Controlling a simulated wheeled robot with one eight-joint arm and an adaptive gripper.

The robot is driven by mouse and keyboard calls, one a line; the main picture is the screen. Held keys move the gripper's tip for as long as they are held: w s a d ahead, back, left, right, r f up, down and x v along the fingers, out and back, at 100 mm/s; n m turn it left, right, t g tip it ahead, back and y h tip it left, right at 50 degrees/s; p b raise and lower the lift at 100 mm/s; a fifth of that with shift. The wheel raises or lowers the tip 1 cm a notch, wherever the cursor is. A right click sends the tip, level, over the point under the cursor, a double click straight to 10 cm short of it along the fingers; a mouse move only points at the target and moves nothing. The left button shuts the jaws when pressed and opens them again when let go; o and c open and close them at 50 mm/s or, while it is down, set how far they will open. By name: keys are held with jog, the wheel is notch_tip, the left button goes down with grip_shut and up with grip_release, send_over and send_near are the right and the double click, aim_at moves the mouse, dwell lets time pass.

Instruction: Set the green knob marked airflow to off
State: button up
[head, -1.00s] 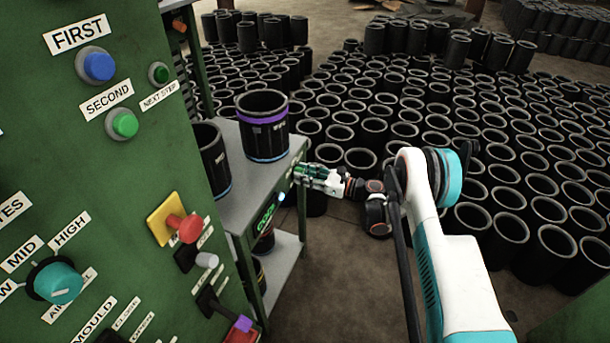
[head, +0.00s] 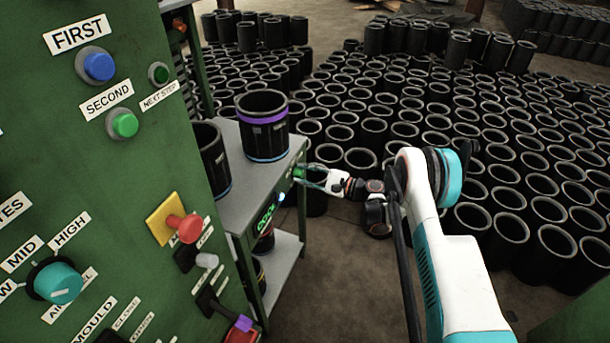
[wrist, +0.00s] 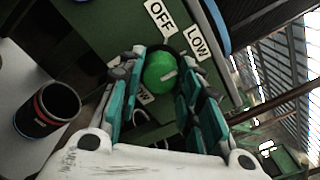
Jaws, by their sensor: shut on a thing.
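The green knob (wrist: 159,72) sits between the teal finger pads of my gripper (wrist: 163,88) in the wrist view, and the gripper is shut on it. A short pale mark on the knob slants toward the right of the picture. The OFF label (wrist: 161,16) is above the knob and the LOW label (wrist: 196,41) is above right. Another label (wrist: 144,95) at lower left is partly covered by a finger. In the head view my gripper (head: 308,178) is at the end of the grey bench, where little of the green knob (head: 299,172) shows.
A black sleeve with a purple band (head: 263,126) stands on the grey bench (head: 229,212). A green panel (head: 125,190) with buttons, a lever and a teal knob (head: 57,282) fills the left. Many black sleeves cover the floor behind. Bare floor (head: 340,290) lies in front.

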jog(key=n, duration=0.4)
jog(key=shift+n, duration=2.5)
jog(key=o, duration=1.1)
jog(key=shift+d, duration=0.1)
jog(key=v, duration=1.2)
